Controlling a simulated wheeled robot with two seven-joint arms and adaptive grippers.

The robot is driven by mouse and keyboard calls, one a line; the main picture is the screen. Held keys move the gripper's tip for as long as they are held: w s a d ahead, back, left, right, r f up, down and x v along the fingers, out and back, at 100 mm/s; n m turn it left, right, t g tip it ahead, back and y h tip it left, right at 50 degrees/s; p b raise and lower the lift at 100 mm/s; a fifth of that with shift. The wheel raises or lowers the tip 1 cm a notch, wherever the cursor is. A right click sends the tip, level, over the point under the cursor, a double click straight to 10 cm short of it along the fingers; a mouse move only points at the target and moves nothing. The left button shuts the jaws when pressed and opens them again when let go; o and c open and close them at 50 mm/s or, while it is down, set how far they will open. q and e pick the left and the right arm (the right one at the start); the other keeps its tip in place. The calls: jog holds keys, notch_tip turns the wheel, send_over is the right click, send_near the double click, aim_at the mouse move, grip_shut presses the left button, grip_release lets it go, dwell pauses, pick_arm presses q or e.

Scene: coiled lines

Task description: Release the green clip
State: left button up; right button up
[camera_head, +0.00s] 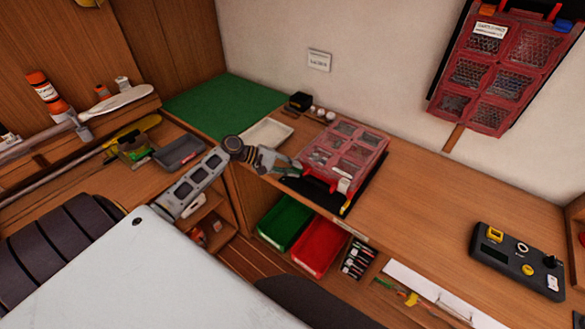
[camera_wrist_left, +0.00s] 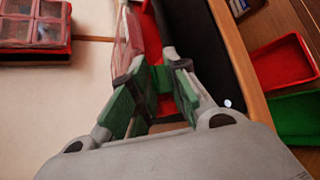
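My left gripper (camera_head: 296,167) reaches in at the near left corner of a red case with clear lids (camera_head: 345,157) on the worktop. The wrist view shows its two fingers with green pads (camera_wrist_left: 157,92), apart, with a gap between them. A small green piece, likely the green clip (camera_wrist_left: 160,77), shows between the fingertips against the red case edge (camera_wrist_left: 151,35). I cannot tell whether the pads touch it. In the head view the clip cannot be made out from the gripper. My right gripper is not in view.
A white tray (camera_head: 266,134) and a green mat (camera_head: 222,106) lie behind the gripper. Green (camera_head: 286,222) and red (camera_head: 319,246) bins sit below the worktop edge. A red organizer (camera_head: 492,80) hangs on the wall. The worktop right of the case is clear up to a dark control box (camera_head: 517,262).

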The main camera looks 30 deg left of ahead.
pick_arm(q)
jog(key=shift+s+f, duration=0.1)
grip_shut()
jog(key=shift+s+f+m+t+b, duration=0.25)
jog(key=shift+m+t+b, duration=0.15)
jog(key=shift+t, duration=0.2)
jog(key=o, duration=0.8)
grip_release()
jog(key=shift+v, duration=6.05)
jog(key=shift+w+a+f, duration=0.1)
jog(key=shift+f, duration=0.15)
